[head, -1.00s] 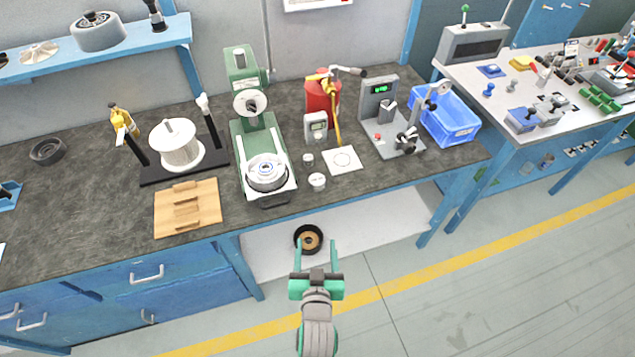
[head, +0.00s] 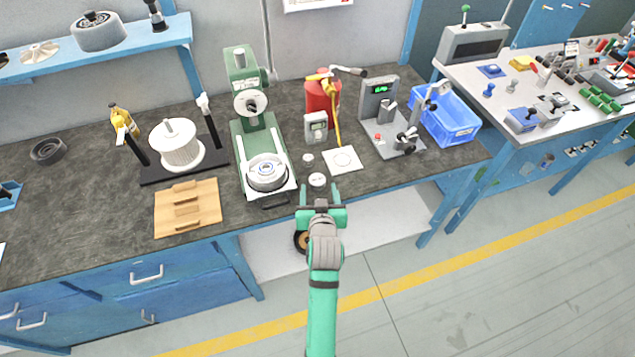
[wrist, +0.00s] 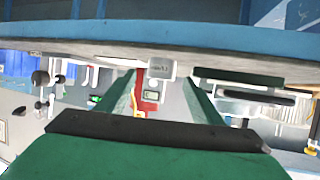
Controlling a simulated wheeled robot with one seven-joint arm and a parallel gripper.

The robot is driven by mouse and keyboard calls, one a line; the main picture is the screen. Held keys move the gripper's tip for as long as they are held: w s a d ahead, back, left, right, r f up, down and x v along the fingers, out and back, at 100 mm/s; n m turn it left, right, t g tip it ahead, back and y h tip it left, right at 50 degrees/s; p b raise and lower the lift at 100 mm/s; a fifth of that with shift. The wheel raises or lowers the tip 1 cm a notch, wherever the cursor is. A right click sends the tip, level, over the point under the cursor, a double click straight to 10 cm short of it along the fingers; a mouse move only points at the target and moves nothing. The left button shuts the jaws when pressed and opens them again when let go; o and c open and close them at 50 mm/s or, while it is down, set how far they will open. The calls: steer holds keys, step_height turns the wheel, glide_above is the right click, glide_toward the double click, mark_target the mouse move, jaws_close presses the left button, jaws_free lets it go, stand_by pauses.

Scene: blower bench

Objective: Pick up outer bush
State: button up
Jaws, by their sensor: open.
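Two small white round pieces stand on the dark bench top in the head view: a larger one (head: 317,180) near the front edge and a smaller one (head: 308,157) behind it. The larger looks like the outer bush, but I cannot tell for sure. My gripper (head: 318,192) is open and empty at the bench's front edge, just in front of the larger piece. In the wrist view a white piece (wrist: 160,66) shows between the ends of my open fingers (wrist: 158,82). I cannot tell whether they touch it.
A green press (head: 250,130) with a round part on its plate stands to the left. A grey gauge stand (head: 381,105) and blue bin (head: 450,118) are to the right.

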mark_target(318, 186)
steer(key=shift+x, duration=2.75)
steer(key=shift+a, duration=0.1)
steer(key=c, duration=1.3)
